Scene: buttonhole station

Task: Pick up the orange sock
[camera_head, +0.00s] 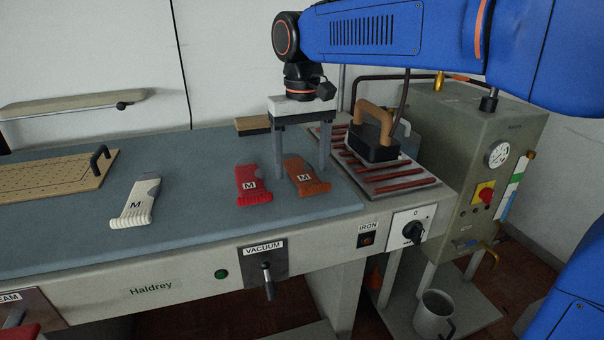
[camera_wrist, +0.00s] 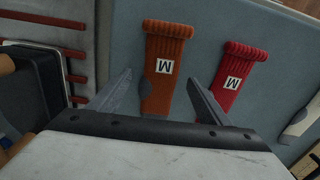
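The orange sock (camera_head: 306,176) lies flat on the blue-grey board, with a white M label. In the wrist view the orange sock (camera_wrist: 168,60) shows between my finger tips, its lower end partly hidden by my gripper body. My gripper (camera_head: 301,170) is open and points down over the sock, one finger on each side. In the wrist view my gripper (camera_wrist: 161,82) has its fingers wide apart with nothing held. Whether the fingertips touch the board I cannot tell.
A red sock (camera_head: 253,186) lies just left of the orange one, and a white sock (camera_head: 137,203) farther left. An iron (camera_head: 374,146) stands on a rack with red bars (camera_head: 418,181) to the right. A wooden block (camera_head: 252,125) is behind. Board between the red and white socks is clear.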

